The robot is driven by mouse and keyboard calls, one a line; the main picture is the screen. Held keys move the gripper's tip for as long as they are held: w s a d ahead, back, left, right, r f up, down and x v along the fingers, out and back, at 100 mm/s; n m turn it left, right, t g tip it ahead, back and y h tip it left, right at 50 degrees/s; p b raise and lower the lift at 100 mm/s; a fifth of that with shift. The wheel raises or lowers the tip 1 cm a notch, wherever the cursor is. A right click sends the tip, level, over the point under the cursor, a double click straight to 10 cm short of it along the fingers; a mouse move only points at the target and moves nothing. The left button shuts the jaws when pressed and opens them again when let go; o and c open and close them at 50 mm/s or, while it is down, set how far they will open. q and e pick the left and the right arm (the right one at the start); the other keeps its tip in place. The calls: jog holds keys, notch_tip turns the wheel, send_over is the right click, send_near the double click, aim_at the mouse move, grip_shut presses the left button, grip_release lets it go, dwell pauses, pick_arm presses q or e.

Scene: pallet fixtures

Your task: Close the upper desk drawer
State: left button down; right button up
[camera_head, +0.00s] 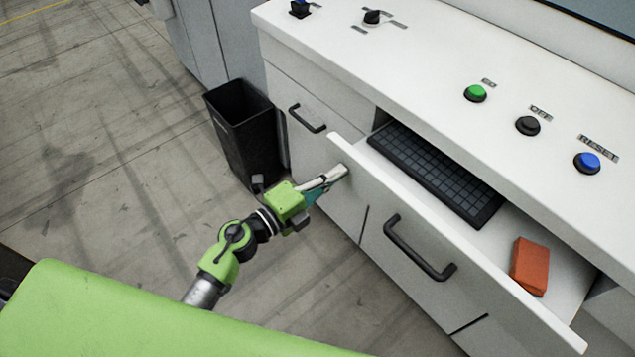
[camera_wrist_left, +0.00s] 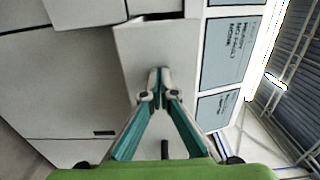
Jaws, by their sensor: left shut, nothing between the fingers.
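The upper desk drawer (camera_head: 378,203) is pulled out from the white desk. Its front panel has a black bar handle (camera_head: 419,250). A black keyboard (camera_head: 437,171) and an orange-red block (camera_head: 530,266) lie inside it. My left gripper (camera_head: 340,172) is shut and empty, with its fingertips at the left end of the drawer front, left of the handle. In the left wrist view the shut fingertips (camera_wrist_left: 158,74) are in front of a pale panel (camera_wrist_left: 150,48); I cannot tell if they touch it. My right gripper is not in view.
A black bin (camera_head: 243,130) stands on the floor left of the desk. A cabinet front with a smaller handle (camera_head: 307,119) is beside the drawer. Green (camera_head: 475,93), black (camera_head: 527,125) and blue (camera_head: 587,162) buttons sit on the desktop. Floor left of the arm is clear.

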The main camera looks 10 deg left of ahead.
aim_at(384, 147)
pick_arm(q)
jog(key=x, duration=1.5)
jog(key=shift+w+d+f+b, duration=0.1)
jog(key=shift+w+d+b, duration=0.1)
jog(key=shift+w+b, duration=0.15)
jog(key=shift+w+d, duration=0.15)
jog(key=shift+w, duration=0.05)
jog(key=shift+r, duration=0.3)
